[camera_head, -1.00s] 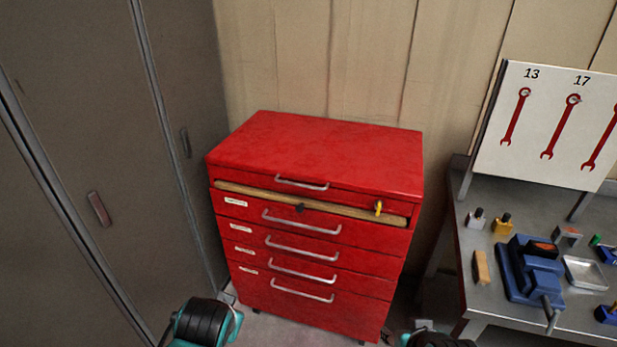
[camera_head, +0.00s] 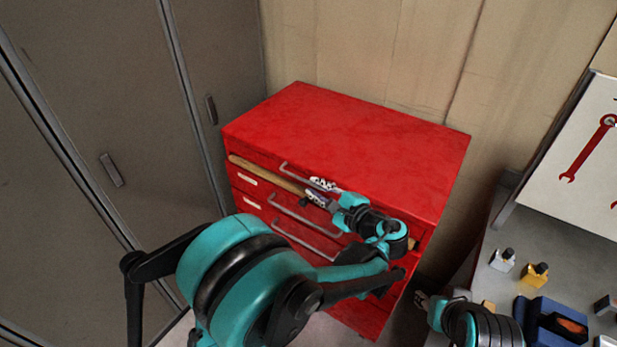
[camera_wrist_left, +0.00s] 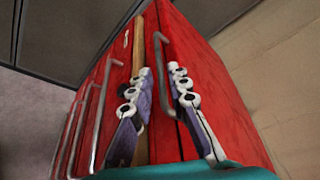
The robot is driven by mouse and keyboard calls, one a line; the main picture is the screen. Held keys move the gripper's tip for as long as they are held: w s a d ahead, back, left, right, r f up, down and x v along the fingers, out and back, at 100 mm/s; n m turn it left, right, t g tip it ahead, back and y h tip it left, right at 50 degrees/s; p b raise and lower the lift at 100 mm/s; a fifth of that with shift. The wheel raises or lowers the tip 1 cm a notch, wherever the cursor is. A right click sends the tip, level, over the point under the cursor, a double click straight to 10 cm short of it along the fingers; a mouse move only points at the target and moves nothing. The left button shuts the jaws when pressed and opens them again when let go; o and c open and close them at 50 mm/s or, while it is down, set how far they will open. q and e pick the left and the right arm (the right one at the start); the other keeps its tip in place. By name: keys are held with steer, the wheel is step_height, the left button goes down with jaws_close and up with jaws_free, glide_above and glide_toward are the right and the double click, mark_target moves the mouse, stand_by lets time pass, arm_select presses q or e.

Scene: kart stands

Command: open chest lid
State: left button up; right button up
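The red tool chest (camera_head: 350,125) stands against the wall with its lid (camera_head: 365,135) down. The lid's metal bar handle (camera_head: 290,171) is on its front edge and also shows in the left wrist view (camera_wrist_left: 157,55). My left gripper (camera_head: 319,192) is in front of the lid edge, fingers apart and empty. In the left wrist view, its fingers (camera_wrist_left: 158,95) lie on either side of the handle's line; I cannot tell whether they touch it. My right gripper (camera_head: 421,299) shows only partly at the lower right; its opening is unclear.
A wooden strip (camera_head: 255,170) runs below the lid, above drawers with bar handles (camera_head: 300,240). Grey lockers (camera_head: 90,120) stand close on the left. A metal workbench (camera_head: 490,235) with a blue vise (camera_head: 550,320) and wrench board (camera_head: 575,160) is on the right.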

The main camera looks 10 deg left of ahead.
mark_target(307, 182)
arm_select(q)
steer(key=b+x, duration=0.1)
steer(key=x, duration=0.5)
steer(key=shift+f, duration=0.1)
steer(key=shift+w, duration=0.1)
jaws_close()
